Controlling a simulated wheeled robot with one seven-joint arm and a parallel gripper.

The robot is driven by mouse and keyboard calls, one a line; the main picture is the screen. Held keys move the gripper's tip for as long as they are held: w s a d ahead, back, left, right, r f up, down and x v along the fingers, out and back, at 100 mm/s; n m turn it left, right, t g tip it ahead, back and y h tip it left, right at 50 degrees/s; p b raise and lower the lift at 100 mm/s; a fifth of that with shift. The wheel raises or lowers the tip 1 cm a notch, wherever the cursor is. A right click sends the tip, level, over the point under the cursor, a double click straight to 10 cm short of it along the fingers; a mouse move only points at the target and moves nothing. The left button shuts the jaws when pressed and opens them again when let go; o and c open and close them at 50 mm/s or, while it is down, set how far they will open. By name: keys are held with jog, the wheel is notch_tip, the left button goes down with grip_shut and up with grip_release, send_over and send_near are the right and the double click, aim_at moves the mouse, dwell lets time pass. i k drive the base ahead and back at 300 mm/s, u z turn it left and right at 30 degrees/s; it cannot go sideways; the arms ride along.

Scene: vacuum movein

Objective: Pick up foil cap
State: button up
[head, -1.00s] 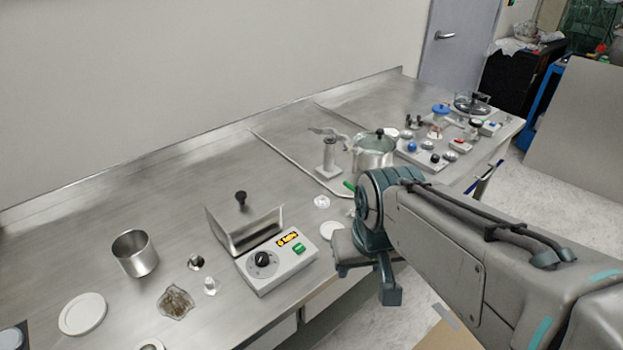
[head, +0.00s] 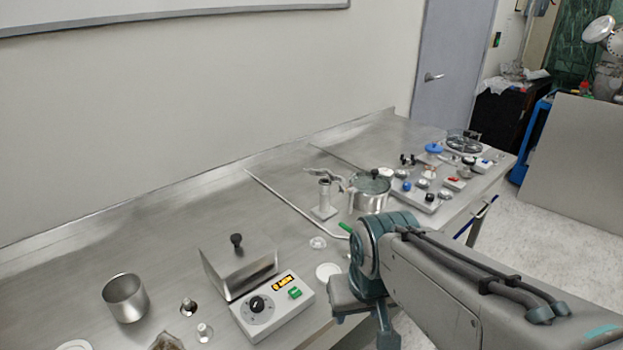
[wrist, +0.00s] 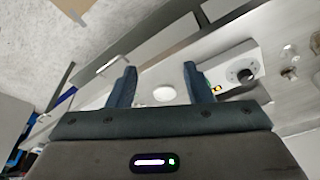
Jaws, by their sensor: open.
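A small shiny, crumpled piece (head: 318,243), which looks like the foil cap, lies on the steel bench behind a white round disc (head: 328,272). I cannot be certain that it is the cap. My gripper (wrist: 160,68) is open and empty, its two dark fingers apart. In the wrist view the white disc (wrist: 164,93) shows between the fingers, some way beyond them.
A heater box with a dial (head: 273,306) and a lidded steel box (head: 238,266) stand left of the disc. A steel beaker (head: 125,298) is farther left. A lidded pot (head: 370,192) and a lever device (head: 323,195) stand behind my arm. Small parts crowd the right end.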

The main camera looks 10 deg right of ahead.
aim_at(317, 243)
jog(key=z, duration=2.2)
jog(key=i, duration=1.2)
jog(key=u, duration=3.85)
jog(key=i, duration=0.5)
jog(key=z, duration=0.1)
